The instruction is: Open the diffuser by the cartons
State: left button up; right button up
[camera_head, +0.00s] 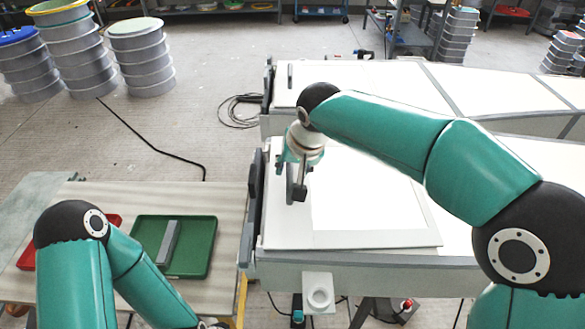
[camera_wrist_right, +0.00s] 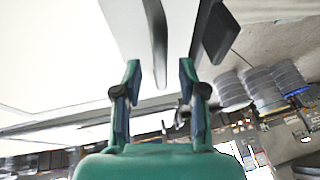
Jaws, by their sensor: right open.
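A white flat panel with a grey border (camera_head: 370,205) lies shut on the near light table, the diffuser under my right arm. Its grey bar handle (camera_head: 298,192) stands near the left edge. My right gripper (camera_head: 291,170) is at this handle, pointing down, and hides part of it. In the right wrist view my right gripper (camera_wrist_right: 160,85) is open, and the handle (camera_wrist_right: 157,45) runs ahead of the gap between the fingers, not clasped. My left arm is at the lower left; its gripper is out of frame. I cannot make out any cartons.
A second white panel with a handle (camera_head: 290,76) lies behind. A wooden table (camera_head: 100,200) at left holds a green tray (camera_head: 195,262) with a grey bar and a red tray (camera_head: 27,257). Drum stacks (camera_head: 140,60) stand behind, with open floor between.

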jog(key=shift+w+a+f, duration=0.1)
jog(key=shift+w+f, duration=0.15)
jog(key=shift+f, duration=0.35)
